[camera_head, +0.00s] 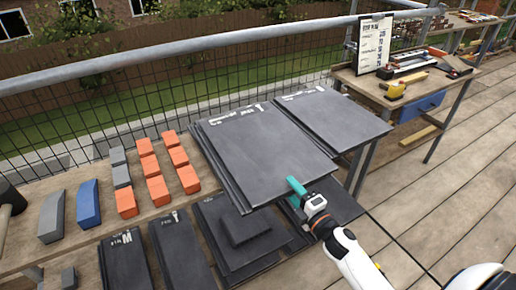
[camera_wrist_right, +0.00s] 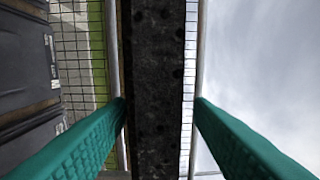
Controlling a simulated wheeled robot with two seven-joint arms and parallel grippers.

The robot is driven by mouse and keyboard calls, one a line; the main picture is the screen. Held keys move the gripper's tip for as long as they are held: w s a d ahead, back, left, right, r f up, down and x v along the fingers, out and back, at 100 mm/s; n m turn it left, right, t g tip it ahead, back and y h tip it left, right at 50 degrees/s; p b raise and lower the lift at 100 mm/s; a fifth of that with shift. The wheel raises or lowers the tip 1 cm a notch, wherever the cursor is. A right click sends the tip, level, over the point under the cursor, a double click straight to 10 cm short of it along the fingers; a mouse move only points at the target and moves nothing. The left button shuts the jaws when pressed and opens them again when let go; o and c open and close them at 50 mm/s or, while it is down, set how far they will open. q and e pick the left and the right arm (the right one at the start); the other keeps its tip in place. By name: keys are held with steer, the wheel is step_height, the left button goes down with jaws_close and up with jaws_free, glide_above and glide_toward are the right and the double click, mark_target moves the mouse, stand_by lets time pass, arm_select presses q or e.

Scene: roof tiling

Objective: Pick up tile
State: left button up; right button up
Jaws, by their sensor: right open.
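Large dark grey tiles lie in a stack (camera_head: 262,150) with white lettering at the far edge, in the middle of the head view. My right gripper (camera_head: 297,188) is at the near right edge of this stack, its teal fingers partly hidden. In the right wrist view, the gripper (camera_wrist_right: 158,135) is open, with its teal fingers either side of a dark tile edge (camera_wrist_right: 158,80). Gaps show between the tile and both fingers. My left gripper is not in view.
A second tile stack (camera_head: 335,115) lies to the right. Smaller dark tiles (camera_head: 182,250) lie on a lower shelf. Orange blocks (camera_head: 157,188) and a blue block (camera_head: 88,204) sit on the left. A workbench (camera_head: 400,97) with tools stands at the back right. Wooden decking (camera_head: 440,190) is clear.

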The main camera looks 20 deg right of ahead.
steer(key=shift+w+a, duration=0.1)
steer(key=shift+w, duration=1.05)
jaws_close()
stand_by(0.4)
steer(key=shift+r, duration=0.15)
